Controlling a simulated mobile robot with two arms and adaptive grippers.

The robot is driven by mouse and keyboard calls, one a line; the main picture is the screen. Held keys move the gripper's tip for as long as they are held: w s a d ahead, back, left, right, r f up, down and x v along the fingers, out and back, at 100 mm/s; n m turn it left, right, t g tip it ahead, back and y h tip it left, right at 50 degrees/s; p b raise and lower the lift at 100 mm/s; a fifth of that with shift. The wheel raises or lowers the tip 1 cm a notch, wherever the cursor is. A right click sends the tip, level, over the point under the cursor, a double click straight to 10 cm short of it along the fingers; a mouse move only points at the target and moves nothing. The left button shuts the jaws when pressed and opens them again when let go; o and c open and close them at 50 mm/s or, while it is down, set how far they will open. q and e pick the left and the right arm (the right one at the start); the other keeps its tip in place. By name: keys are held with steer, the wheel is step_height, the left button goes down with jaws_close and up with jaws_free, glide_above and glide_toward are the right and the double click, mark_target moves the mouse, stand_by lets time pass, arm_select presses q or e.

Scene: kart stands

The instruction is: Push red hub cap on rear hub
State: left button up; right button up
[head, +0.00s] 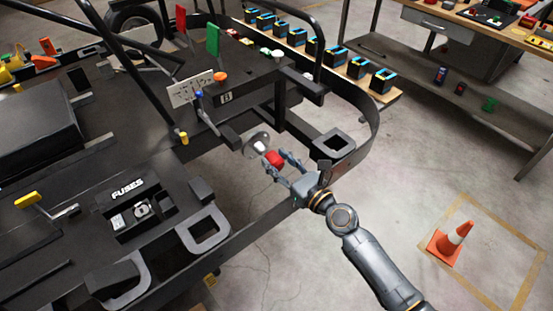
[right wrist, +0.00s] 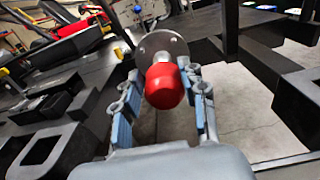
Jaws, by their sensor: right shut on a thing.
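The red hub cap (head: 273,158) sits between the fingertips of my right gripper (head: 279,162), which is shut on it. In the right wrist view the cap (right wrist: 164,86) is held between the two fingers (right wrist: 161,92). The rear hub (head: 256,142) is a grey round flange with a pale centre, just beyond the cap at the kart frame. In the right wrist view the flange (right wrist: 160,42) shows directly behind the cap, which hides its lower part. I cannot tell whether cap and hub touch. My left gripper is not in view.
The dark kart frame and a curved black bar (head: 366,125) surround the hub area. A bench shelf with several blue-black blocks is behind. An orange cone (head: 447,241) stands on open floor at right.

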steer(key=shift+s+d, duration=0.25)
steer(key=shift+s, duration=0.15)
stand_by(0.5)
steer(key=shift+s, duration=0.3)
steer(key=s+d+r+m+t+h, duration=0.1)
steer(key=s+d+r+m+h, duration=0.2)
steer(key=s+d+h, duration=0.2)
steer(key=s+d+r+m+t+h, duration=0.2)
steer(key=s+d+r+m+h, duration=0.1)
steer(key=s+d, duration=0.7)
steer(key=s+m+h, duration=0.1)
steer(key=s+h, duration=0.1)
steer(key=s, duration=0.1)
steer(key=shift+s+r+h, duration=0.2)
steer(key=shift+s+h, duration=0.1)
steer(key=shift+s, duration=0.1)
